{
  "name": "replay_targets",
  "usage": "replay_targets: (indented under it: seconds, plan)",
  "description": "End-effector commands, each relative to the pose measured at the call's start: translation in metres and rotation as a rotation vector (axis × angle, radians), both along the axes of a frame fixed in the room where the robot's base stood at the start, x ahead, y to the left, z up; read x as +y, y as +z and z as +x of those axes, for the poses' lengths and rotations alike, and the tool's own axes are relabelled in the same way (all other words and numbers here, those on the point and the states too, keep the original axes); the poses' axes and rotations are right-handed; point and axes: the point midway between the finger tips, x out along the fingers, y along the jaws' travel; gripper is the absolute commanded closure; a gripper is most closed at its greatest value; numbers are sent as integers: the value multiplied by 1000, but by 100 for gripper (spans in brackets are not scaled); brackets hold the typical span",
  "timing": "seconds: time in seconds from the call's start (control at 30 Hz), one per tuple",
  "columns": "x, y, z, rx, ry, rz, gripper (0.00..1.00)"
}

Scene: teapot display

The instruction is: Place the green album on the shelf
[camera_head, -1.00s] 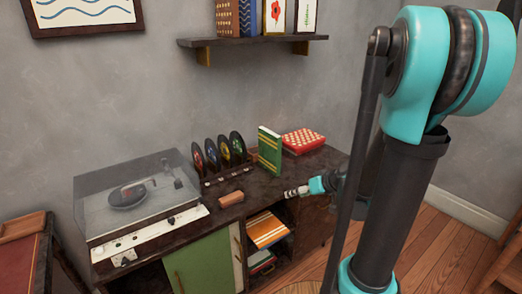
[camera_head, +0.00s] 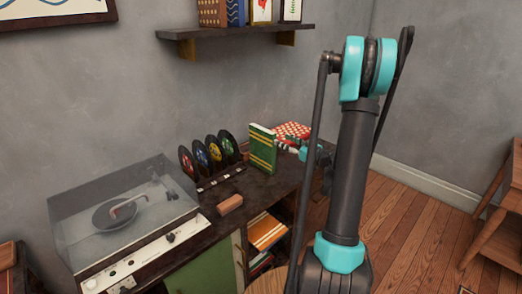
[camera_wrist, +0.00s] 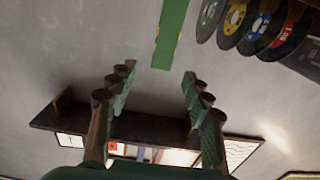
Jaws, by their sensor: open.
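The green album (camera_head: 262,148), with yellow stripes, stands upright on the dark cabinet top, to the right of the record rack. In the wrist view, which looks upside down, the album (camera_wrist: 170,35) is a narrow green strip just beyond the fingertips, roughly in line with the gap between them. My gripper (camera_head: 287,146) is close to the album's right side in the head view. Its fingers (camera_wrist: 157,85) are apart with nothing between them in the wrist view. The wall shelf (camera_head: 235,31) is above the cabinet, and it also shows in the wrist view (camera_wrist: 150,127).
Several records (camera_head: 215,152) stand in a rack left of the album. A red patterned box (camera_head: 291,130) is behind my gripper. A small brown block (camera_head: 229,204) and a record player (camera_head: 125,215) are on the cabinet. Books and framed pictures (camera_head: 262,11) occupy the shelf.

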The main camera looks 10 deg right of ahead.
Motion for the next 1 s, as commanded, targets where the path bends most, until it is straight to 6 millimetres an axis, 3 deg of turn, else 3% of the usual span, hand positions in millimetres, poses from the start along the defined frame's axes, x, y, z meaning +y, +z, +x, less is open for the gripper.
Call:
replay_targets:
  seconds: [0.33,0.73,1.0]
  plan:
    - [40,0,53,1,3,0,50]
    - [57,-2,75,1,3,0,50]
    - [80,-3,104,1,3,0,50]
